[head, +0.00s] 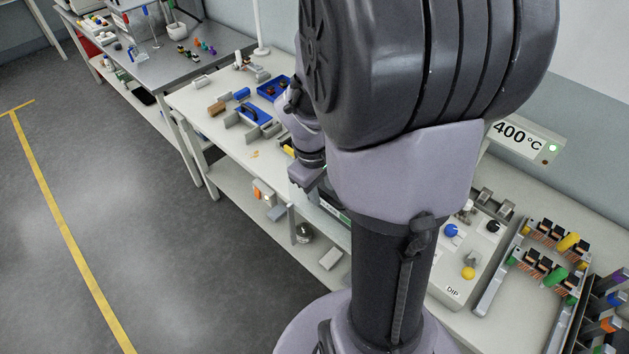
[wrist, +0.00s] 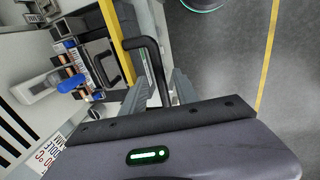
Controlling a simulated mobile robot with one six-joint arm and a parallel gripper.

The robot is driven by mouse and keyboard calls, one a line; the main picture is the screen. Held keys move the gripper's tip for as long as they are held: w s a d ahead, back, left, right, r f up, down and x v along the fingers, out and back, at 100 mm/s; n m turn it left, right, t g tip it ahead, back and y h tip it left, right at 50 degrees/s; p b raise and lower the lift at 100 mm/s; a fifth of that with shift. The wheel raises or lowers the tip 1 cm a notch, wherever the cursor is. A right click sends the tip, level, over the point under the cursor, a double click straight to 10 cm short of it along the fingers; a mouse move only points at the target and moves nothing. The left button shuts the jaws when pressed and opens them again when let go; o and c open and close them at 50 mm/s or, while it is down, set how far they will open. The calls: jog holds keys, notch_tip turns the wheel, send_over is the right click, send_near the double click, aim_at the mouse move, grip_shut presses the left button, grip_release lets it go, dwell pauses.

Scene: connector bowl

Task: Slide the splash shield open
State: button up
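In the wrist view, a dark bar handle (wrist: 157,72) stands beside a yellow-edged frame (wrist: 112,38), which appears to be the splash shield; its panel is hard to make out. My gripper (wrist: 164,80) has its two grey fingers apart, one on each side of the handle, with gaps showing. I cannot tell whether either finger touches it. In the head view, my gripper (head: 303,176) is low at the bench's front edge, partly behind my arm. My arm hides most of the shield there; only a small yellow piece (head: 288,151) shows.
In the head view, a sign reading 400 °C (head: 518,139) stands at right above a unit marked DIP (head: 453,292). A rack with connectors (head: 548,258) lies farther right. A blue tray (head: 272,91) sits on the bench beyond. The floor at left (head: 110,190) is clear.

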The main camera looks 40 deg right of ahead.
grip_shut()
dwell(1.4)
